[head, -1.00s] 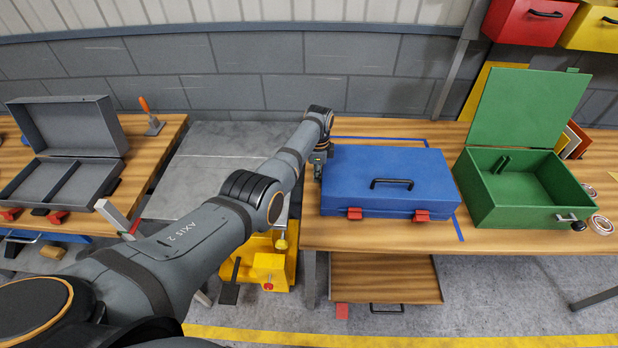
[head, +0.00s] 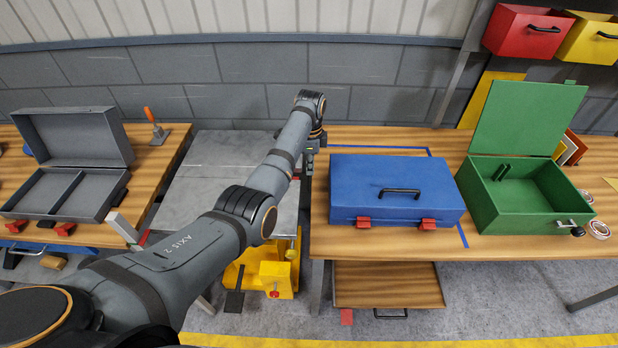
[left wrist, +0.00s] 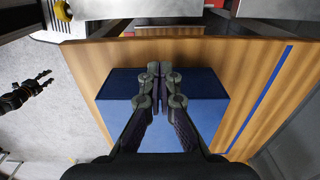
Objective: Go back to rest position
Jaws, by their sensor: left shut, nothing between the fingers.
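My left arm reaches forward in the head view, and its gripper (head: 308,165) hangs just left of the closed blue case (head: 385,190). In the left wrist view the left gripper (left wrist: 158,70) has its fingers together with nothing between them. The blue case (left wrist: 205,120) lies below and beyond the fingers in that view. A dark arm with a gripper (left wrist: 40,80) shows at the left edge of the left wrist view, apparently my right one; its jaw state is too small to tell. The right gripper is not in the head view.
An open green box (head: 520,195) stands right of the blue case on the wooden table (head: 400,245). An open grey case (head: 65,190) lies on the left table. A grey surface (head: 200,180) and a yellow object (head: 265,270) fill the gap between tables. Red and yellow bins (head: 525,30) hang above.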

